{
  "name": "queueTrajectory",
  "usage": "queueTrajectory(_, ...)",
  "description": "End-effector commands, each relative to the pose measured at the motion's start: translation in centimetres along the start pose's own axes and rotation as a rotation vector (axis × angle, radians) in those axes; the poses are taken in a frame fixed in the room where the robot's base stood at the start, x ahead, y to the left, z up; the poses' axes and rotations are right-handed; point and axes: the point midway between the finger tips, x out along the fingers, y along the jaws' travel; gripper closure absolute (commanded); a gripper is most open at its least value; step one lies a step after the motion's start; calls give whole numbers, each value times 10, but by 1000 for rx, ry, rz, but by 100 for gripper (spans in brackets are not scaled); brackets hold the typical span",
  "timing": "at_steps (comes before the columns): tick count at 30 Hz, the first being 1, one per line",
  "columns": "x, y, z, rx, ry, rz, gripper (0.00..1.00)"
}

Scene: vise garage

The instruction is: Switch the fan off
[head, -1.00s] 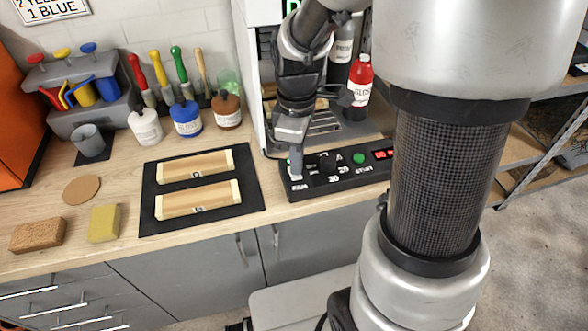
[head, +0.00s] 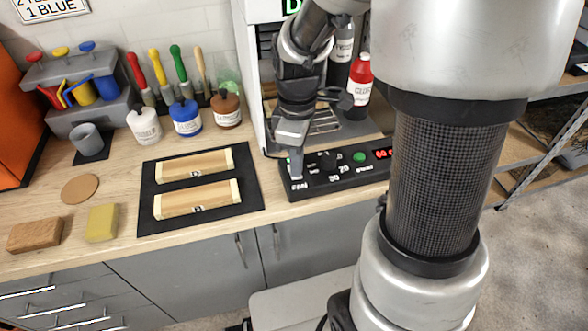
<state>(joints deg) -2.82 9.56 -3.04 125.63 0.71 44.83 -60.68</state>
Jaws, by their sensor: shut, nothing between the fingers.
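The fan switch belongs to a black control panel (head: 325,188) with a white "FAN" label at its front left corner. My gripper (head: 296,176) is shut and empty. It points down with its fingertips at the panel's left end, just above the "FAN" label. The fingertips cover the switch, so its position is hidden, and I cannot tell whether they touch it. A green button (head: 359,156) and a red lit display (head: 383,154) sit further right on the panel. The fan itself cannot be made out.
Behind the panel stands an open booth (head: 254,80) with a red bottle (head: 359,88) inside. To the left, a black mat (head: 240,204) holds two wooden blocks. My arm blocks the panel's right end.

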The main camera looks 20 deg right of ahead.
Motion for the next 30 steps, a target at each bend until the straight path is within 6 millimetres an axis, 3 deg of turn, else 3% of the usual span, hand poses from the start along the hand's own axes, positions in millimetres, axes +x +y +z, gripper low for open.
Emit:
queueTrajectory(11, 2, 0, 0, 0, 0, -1, 100)
queueTrajectory(30, -48, 0, 0, 0, 0, 1, 100)
